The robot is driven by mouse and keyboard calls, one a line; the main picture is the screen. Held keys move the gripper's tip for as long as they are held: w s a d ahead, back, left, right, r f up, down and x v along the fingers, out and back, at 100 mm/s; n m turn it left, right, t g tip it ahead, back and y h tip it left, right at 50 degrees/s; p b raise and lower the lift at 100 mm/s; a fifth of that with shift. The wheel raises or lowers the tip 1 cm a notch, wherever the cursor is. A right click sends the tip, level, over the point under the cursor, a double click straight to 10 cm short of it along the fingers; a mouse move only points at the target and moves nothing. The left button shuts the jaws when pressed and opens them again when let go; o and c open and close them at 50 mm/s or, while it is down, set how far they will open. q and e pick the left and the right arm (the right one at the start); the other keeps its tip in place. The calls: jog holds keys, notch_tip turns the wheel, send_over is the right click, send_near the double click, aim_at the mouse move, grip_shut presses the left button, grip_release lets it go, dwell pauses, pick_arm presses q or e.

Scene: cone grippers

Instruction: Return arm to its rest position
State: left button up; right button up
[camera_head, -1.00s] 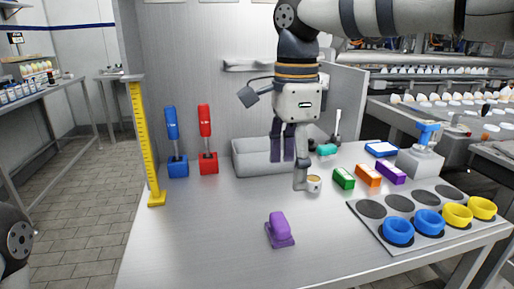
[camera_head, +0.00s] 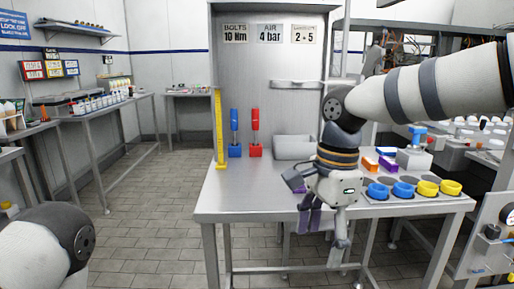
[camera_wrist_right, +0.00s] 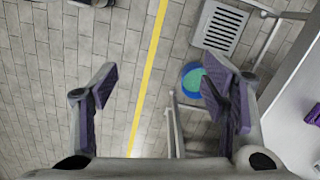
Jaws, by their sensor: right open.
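My right gripper (camera_head: 325,230) hangs in front of the table's near edge, fingers pointing down. It also shows in the right wrist view (camera_wrist_right: 165,95), where its two purple-padded fingers are wide apart with nothing between them. My right arm (camera_head: 430,90) reaches in from the right side of the head view. My left arm (camera_head: 45,250) shows at the lower left, but its gripper is out of view.
The steel table (camera_head: 250,200) holds a yellow ruler stand (camera_head: 220,135), blue (camera_head: 235,135) and red (camera_head: 255,135) tools, a grey bin (camera_head: 292,147), and blue and yellow cups (camera_head: 402,189). In the wrist view, a purple item (camera_wrist_right: 314,113) is at the right edge. Floor at left is clear.

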notch_tip(320, 180, down, 13)
jog(key=s+a+n+g+y, duration=0.1)
jog(key=s+a+n, duration=0.1)
jog(key=a+n, duration=0.15)
jog(key=s+d+f+n+g+y, duration=0.1)
jog(key=s+f+n, duration=0.3)
jog(key=s+f, duration=0.75)
jog(key=s+d+f+n+h, duration=0.1)
jog(key=s+d+f+n, duration=0.2)
jog(key=s+d, duration=0.4)
jog(key=s+d+f+n+h, duration=0.2)
jog(key=s+d+f+n, duration=0.2)
jog(key=s, duration=0.7)
jog(key=d+f, duration=0.1)
jog(key=d, duration=0.1)
jog(key=shift+s+d+t, duration=0.4)
jog(key=shift+f, duration=0.1)
